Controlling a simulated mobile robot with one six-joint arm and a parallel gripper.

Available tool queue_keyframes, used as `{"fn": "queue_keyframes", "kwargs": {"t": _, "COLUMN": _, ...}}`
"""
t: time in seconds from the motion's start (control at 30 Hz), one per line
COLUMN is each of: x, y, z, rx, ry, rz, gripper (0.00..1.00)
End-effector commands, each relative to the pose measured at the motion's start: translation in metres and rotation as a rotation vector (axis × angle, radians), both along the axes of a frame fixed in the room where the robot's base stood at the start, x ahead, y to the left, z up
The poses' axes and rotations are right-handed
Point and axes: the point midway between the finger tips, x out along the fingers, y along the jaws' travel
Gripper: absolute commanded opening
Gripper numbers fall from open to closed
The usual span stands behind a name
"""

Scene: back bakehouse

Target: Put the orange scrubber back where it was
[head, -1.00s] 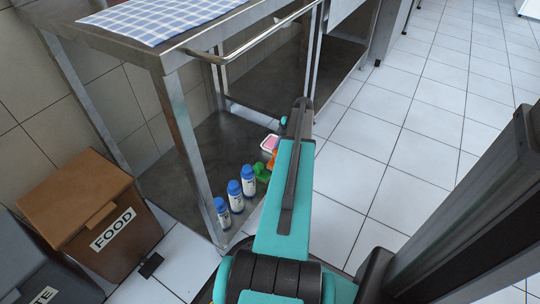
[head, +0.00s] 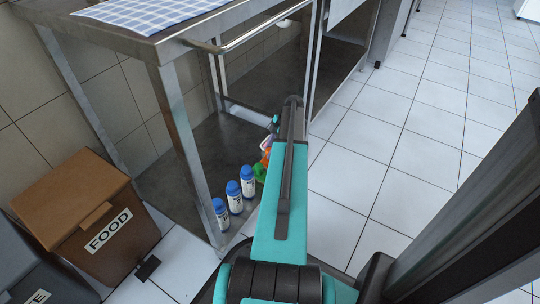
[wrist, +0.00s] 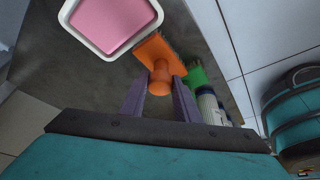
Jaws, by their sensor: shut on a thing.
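The orange scrubber (wrist: 158,56) is in the wrist view, with a flat bristled head and a round knob handle. My gripper (wrist: 160,90) is shut on its knob, one purple-grey finger on each side. The scrubber is over the dark lower shelf of the steel table, between a white tray with a pink inside and a green scrubber. I cannot tell whether it touches the shelf. In the head view only a small part of the orange scrubber (head: 266,154) shows beside my arm, and my gripper is hidden behind the arm.
The white tray (wrist: 68,22) is just left of the scrubber. The green scrubber (wrist: 197,76) is close on its right. Several blue-capped bottles (head: 234,196) stand along the front of the shelf (head: 200,150). A table leg (head: 178,125) and a FOOD bin (head: 75,200) are at the left.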

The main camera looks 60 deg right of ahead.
Motion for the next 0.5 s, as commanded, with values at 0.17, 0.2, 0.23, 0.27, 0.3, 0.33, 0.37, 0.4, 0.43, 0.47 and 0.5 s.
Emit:
{"fn": "queue_keyframes", "kwargs": {"t": 0.17, "x": 0.0005, "y": 0.0002, "z": -0.0170, "rx": 0.000, "ry": -0.001, "rz": 0.001, "gripper": 0.08}}
{"fn": "queue_keyframes", "kwargs": {"t": 0.2, "x": 0.0004, "y": 0.0003, "z": -0.0180, "rx": 0.000, "ry": -0.001, "rz": 0.001, "gripper": 0.08}}
{"fn": "queue_keyframes", "kwargs": {"t": 0.23, "x": 0.0005, "y": 0.0003, "z": -0.0183, "rx": 0.000, "ry": -0.001, "rz": 0.001, "gripper": 0.08}}
{"fn": "queue_keyframes", "kwargs": {"t": 0.27, "x": 0.0005, "y": 0.0003, "z": -0.0184, "rx": 0.000, "ry": -0.001, "rz": 0.001, "gripper": 0.08}}
{"fn": "queue_keyframes", "kwargs": {"t": 0.3, "x": 0.0006, "y": 0.0004, "z": -0.0181, "rx": 0.000, "ry": -0.001, "rz": 0.002, "gripper": 0.08}}
{"fn": "queue_keyframes", "kwargs": {"t": 0.33, "x": 0.0006, "y": 0.0004, "z": -0.0179, "rx": -0.001, "ry": -0.001, "rz": 0.002, "gripper": 0.08}}
{"fn": "queue_keyframes", "kwargs": {"t": 0.37, "x": 0.0006, "y": 0.0004, "z": -0.0177, "rx": 0.000, "ry": -0.001, "rz": 0.002, "gripper": 0.08}}
{"fn": "queue_keyframes", "kwargs": {"t": 0.4, "x": 0.0006, "y": 0.0005, "z": -0.0175, "rx": 0.000, "ry": -0.001, "rz": 0.002, "gripper": 0.08}}
{"fn": "queue_keyframes", "kwargs": {"t": 0.43, "x": 0.0006, "y": 0.0005, "z": -0.0175, "rx": 0.000, "ry": -0.001, "rz": 0.002, "gripper": 0.08}}
{"fn": "queue_keyframes", "kwargs": {"t": 0.47, "x": 0.0007, "y": 0.0005, "z": -0.0175, "rx": 0.000, "ry": -0.001, "rz": 0.002, "gripper": 0.08}}
{"fn": "queue_keyframes", "kwargs": {"t": 0.5, "x": 0.0007, "y": 0.0005, "z": -0.0175, "rx": -0.001, "ry": -0.001, "rz": 0.002, "gripper": 0.08}}
